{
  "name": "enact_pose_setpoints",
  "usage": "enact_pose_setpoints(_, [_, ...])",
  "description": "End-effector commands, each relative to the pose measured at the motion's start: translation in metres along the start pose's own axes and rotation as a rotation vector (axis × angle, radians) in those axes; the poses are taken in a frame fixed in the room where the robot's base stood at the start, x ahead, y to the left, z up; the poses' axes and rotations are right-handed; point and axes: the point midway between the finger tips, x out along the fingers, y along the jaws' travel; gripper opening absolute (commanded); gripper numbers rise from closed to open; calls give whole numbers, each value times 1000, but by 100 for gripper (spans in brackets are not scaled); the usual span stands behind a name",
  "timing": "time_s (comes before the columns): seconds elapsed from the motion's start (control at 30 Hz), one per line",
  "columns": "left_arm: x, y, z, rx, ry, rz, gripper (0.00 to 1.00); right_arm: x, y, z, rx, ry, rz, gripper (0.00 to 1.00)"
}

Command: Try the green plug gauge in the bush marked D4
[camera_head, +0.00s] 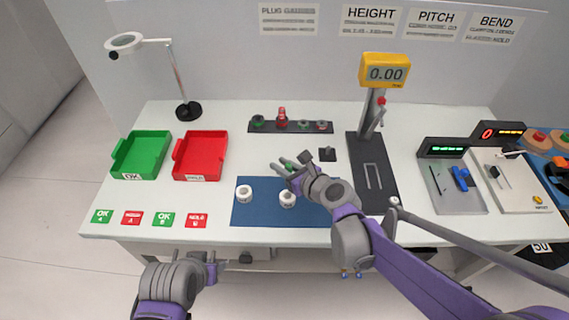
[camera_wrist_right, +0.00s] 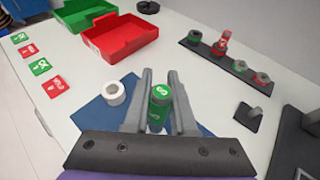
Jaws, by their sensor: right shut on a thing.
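The green plug gauge (camera_wrist_right: 160,105) is between the fingers of my right gripper (camera_wrist_right: 160,88) in the right wrist view. In the head view the right gripper (camera_head: 287,164) is shut on the green gauge, above the back edge of the blue mat (camera_head: 240,216). Two white ring bushes stand on the mat: a left one (camera_head: 243,193) and a right one (camera_head: 288,199), close below the gripper. Their marks are too small to read. The wrist view shows one bush (camera_wrist_right: 114,94); the other is hidden. My left gripper (camera_head: 213,265) is low, in front of the table; its jaw state is unclear.
A dark rack (camera_head: 268,127) holds a red gauge (camera_head: 281,117) and other round pieces. Green (camera_head: 150,137) and red (camera_head: 208,134) trays stand at left, with several OK and HOLD cards in front. A height gauge (camera_head: 384,72) stands right of the mat.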

Motion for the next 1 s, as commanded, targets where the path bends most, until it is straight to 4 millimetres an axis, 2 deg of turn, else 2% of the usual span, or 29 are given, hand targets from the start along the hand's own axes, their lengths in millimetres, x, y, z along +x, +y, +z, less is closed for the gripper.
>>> enact_pose_setpoints(0.53, [24, 0, 20, 0, -13, 0, 50, 16, 0, -39, 0, 1, 0, 0])
enact_pose_setpoints(1.0, [26, 0, 21, 0, -14, 0, 50, 18, 0, -42, 0, 0, 0, 0])
